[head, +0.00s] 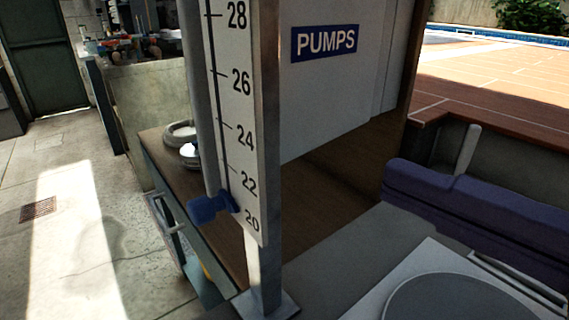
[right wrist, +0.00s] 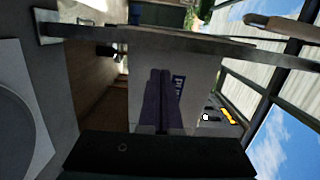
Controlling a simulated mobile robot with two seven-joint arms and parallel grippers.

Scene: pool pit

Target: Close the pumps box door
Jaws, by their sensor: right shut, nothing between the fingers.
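The pumps box shows as a pale panel (head: 335,85) with a blue PUMPS sign (head: 324,43), at the top centre of the head view. Its upper part is cut off, and I cannot tell how far its door stands open. My right gripper (head: 394,184) comes in from the right, below and to the right of the panel. In the right wrist view its purple fingers (right wrist: 163,85) are together and empty, covering part of the sign on the panel (right wrist: 200,80). I cannot tell whether they touch it. My left gripper is not in view.
A metal post with a numbered scale (head: 238,130) and a blue knob (head: 210,207) stands just left of the panel. A brown wooden counter (head: 330,185) lies below the panel. A pale plate with a round lid (head: 450,300) is at the lower right. The left floor is clear.

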